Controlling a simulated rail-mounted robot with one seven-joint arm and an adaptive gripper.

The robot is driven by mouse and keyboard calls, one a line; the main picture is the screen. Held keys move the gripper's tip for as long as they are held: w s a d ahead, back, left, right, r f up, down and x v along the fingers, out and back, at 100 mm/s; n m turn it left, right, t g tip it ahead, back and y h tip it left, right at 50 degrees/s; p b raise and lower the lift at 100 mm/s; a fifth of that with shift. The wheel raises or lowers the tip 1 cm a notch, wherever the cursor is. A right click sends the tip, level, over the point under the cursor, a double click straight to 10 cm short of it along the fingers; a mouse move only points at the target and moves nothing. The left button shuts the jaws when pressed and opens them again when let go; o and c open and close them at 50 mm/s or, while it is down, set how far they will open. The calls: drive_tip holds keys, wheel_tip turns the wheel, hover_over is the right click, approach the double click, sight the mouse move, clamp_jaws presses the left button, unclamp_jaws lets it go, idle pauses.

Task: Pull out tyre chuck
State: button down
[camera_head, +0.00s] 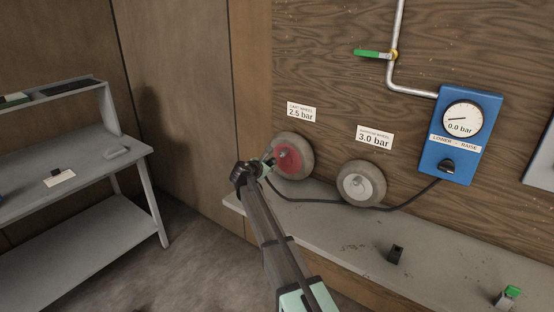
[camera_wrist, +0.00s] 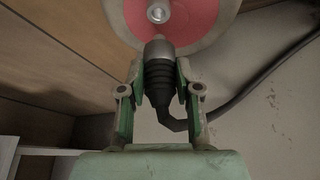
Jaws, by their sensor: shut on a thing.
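The tyre chuck (camera_wrist: 159,75) has a metal nose and a black ribbed body, with a black hose (camera_wrist: 258,84) leaving its lower end. My gripper (camera_wrist: 159,80) is shut on the chuck, one finger on each side of its black body. The chuck's nose points at the red-hubbed wheel (camera_head: 291,157) and overlaps the hub in the wrist view (camera_wrist: 185,28), just below a round metal fitting (camera_wrist: 159,11). I cannot tell whether the nose is still on the valve. In the head view my gripper (camera_head: 264,163) is at the wheel's left side and the chuck is mostly hidden.
A grey-hubbed wheel (camera_head: 361,184) stands to the right. The hose runs below it to the blue gauge box (camera_head: 460,135), reading 0.0 bar. A green-handled valve (camera_head: 373,54) is above. A small black block (camera_head: 396,255) sits on the grey shelf (camera_head: 330,240). A workbench (camera_head: 75,165) stands at left.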

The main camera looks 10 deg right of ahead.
drive_tip(key=shift+s+a+f, duration=0.1)
drive_tip(key=shift+s+a, duration=1.05)
